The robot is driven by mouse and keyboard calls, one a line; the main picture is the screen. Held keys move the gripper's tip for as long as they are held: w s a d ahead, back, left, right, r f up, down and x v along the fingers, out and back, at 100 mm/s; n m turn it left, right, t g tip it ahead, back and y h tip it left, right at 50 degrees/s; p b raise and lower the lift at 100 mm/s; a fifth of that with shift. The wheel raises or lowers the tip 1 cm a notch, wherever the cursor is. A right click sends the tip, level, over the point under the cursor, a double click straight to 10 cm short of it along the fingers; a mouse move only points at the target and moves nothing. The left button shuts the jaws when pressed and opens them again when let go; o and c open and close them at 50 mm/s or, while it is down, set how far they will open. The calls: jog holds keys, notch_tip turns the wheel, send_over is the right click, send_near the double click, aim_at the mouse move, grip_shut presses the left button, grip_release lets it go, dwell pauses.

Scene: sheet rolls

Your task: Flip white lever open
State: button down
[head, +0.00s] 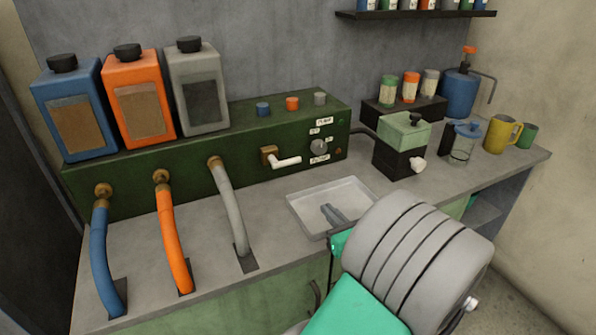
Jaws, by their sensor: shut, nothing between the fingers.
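The white lever (287,162) sits on a brass fitting on the front of the green panel box (210,195), right of the grey hose. My gripper (327,209) is shut and empty, over the shallow white tray below and right of the lever. It is apart from the lever. My arm's thick grey links hide part of the counter and the base of the gripper.
Blue (100,260), orange (171,240) and grey (229,205) hoses run from the box to the counter on the left. The white tray (300,213) lies in front. A green-topped grinder-like device (402,135) stands to the right.

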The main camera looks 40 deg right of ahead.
jog(key=b+x, duration=0.1)
jog(key=x, duration=1.7)
jog(key=shift+w+a+f, duration=0.1)
jog(key=shift+w, duration=0.05)
jog(key=shift+w+d+r, duration=0.2)
jog(key=shift+w, duration=0.35)
jog(key=r, duration=0.1)
jog(key=s+r, duration=0.1)
jog(key=r, duration=0.1)
jog(key=shift+a, duration=0.1)
jog(key=shift+r, duration=0.25)
jog(key=shift+s+r, duration=0.1)
